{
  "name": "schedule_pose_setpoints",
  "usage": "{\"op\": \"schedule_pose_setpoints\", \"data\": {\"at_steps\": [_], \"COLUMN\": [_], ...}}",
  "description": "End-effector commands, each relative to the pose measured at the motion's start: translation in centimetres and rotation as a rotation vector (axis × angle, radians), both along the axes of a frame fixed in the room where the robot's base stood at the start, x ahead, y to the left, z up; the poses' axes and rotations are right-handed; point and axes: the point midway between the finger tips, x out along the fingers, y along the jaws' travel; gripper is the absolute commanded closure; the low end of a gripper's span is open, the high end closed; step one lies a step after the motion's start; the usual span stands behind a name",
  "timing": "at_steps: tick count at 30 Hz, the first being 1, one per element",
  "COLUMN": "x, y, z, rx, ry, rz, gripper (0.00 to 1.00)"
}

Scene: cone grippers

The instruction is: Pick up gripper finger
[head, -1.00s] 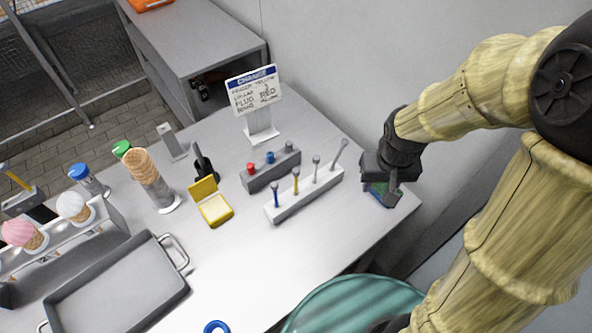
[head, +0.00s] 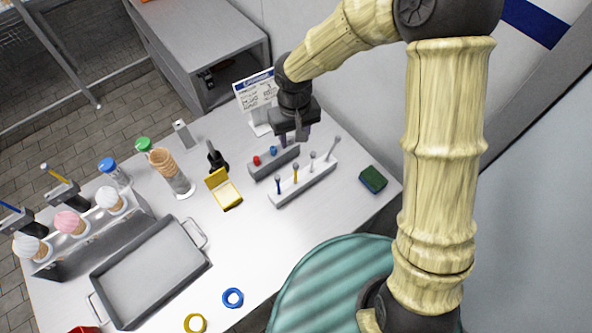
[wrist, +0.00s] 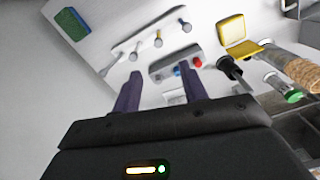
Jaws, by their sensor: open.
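A white rack (head: 302,186) holds several thin pegs with round grey heads; they look like the gripper fingers. One is blue (head: 278,186), one is yellow (head: 295,173), and the others are grey; the right end one leans. The rack also shows in the wrist view (wrist: 147,43), with the yellow peg (wrist: 158,41) near its middle. My gripper (head: 296,139) is open and empty, above and behind the rack, over the grey block. In the wrist view its two dark fingers (wrist: 158,88) are apart, with nothing between them.
A grey block (head: 273,163) with red and blue plugs stands behind the rack. A yellow open box (head: 224,190), a grey tray (head: 150,272) and a cone stack (head: 165,168) lie leftward. A green sponge (head: 373,179) lies right. A sign (head: 252,93) stands behind.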

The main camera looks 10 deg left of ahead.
Motion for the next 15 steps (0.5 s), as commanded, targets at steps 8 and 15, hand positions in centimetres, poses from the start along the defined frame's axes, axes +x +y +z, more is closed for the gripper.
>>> {"op": "schedule_pose_setpoints", "data": {"at_steps": [8, 15], "x": [-0.1, -0.1], "y": [-0.1, -0.1], "z": [-1.8, -5.7], "rx": [-0.001, -0.001], "ry": [0.004, 0.004], "rz": [0.000, 0.001], "gripper": [0.57, 0.57]}}
